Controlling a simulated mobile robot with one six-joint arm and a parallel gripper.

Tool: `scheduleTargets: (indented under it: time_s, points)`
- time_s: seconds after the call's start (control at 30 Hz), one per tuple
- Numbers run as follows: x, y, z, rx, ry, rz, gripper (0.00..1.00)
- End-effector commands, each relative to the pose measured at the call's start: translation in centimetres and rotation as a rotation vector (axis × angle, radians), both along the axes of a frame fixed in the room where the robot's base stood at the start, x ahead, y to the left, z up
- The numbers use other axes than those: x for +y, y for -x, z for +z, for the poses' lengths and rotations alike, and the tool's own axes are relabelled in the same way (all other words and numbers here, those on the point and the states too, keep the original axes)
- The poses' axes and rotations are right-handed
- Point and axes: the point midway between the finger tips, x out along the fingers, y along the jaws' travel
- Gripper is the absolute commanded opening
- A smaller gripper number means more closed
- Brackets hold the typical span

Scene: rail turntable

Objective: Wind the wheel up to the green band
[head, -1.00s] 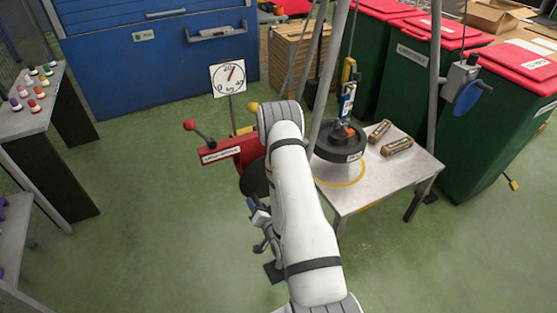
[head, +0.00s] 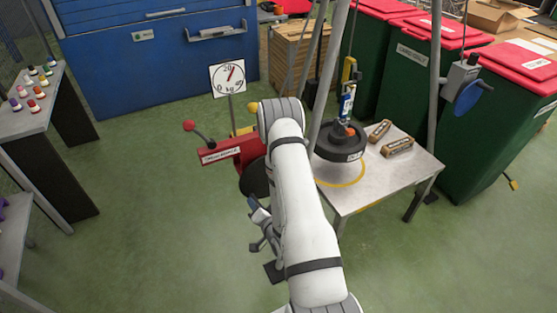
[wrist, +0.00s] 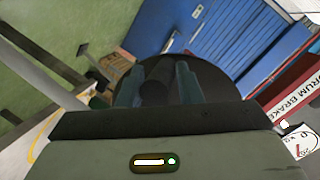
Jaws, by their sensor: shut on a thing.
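A black wheel (head: 340,149) with a white label hangs under a blue hook piece (head: 346,104) over the grey table, by a yellow ring. I cannot tell how large the gap below it is. In the wrist view my gripper (wrist: 158,85) is shut on a dark handle (wrist: 158,70), one bluish finger on each side. A dark round disc (wrist: 212,78) lies behind the handle; the disc also shows in the head view (head: 256,180). My arm hides much of the winch in the head view. I cannot make out the green band.
A red drum brake lever (head: 222,155) stands left of my arm. Behind it a dial (head: 228,78) has its needle a little past 20. Two brown blocks (head: 397,147) lie on the table (head: 385,185). Green bins (head: 400,75) stand behind.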

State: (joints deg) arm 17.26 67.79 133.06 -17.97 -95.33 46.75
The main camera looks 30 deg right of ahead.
Motion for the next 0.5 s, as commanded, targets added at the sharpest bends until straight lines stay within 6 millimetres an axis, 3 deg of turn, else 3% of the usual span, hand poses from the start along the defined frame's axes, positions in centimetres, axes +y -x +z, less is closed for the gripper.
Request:
scheduleTargets:
  time_s: [0.2, 0.5]
  points:
    - [0.92, -0.12, 1.39, -0.012, -0.129, 0.008, 0.0]
    - [1.03, -0.19, 1.59, -0.015, -0.144, 0.009, 0.0]
